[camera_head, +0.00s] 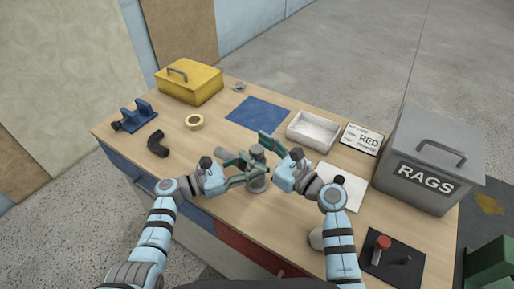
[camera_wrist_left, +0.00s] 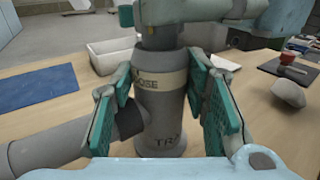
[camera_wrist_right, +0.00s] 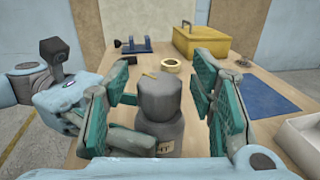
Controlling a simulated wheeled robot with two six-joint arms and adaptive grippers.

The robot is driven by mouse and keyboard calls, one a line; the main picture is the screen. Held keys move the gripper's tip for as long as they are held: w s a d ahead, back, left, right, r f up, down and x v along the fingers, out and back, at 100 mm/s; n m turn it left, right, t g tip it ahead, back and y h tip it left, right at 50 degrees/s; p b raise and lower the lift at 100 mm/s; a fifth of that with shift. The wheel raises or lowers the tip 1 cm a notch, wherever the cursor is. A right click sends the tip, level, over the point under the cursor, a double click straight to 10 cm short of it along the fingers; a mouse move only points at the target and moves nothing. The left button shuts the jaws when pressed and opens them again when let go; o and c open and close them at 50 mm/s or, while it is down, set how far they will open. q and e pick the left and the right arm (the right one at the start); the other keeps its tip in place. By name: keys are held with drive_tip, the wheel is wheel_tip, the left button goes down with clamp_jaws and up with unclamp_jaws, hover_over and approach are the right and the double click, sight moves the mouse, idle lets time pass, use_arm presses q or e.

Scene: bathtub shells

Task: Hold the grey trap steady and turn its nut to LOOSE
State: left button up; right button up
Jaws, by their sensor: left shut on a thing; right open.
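The grey trap (camera_head: 258,184) stands upright near the table's front edge; in the left wrist view its body (camera_wrist_left: 160,112) carries a pale band with part of the word LOOSE. My left gripper (camera_head: 248,174) is shut on the trap's body, one finger on each side. The grey nut (camera_wrist_right: 160,97) tops the trap and has a small yellow mark. My right gripper (camera_wrist_right: 163,92) is open, with the nut between its fingers and a gap on both sides. In the right wrist view, the band's end reads HT; the rest is hidden.
A black elbow pipe (camera_head: 157,144), tape roll (camera_head: 194,122) and blue clamp (camera_head: 138,117) lie left. A yellow toolbox (camera_head: 190,84) and blue mat (camera_head: 258,113) are behind.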

drive_tip(key=v, duration=1.2)
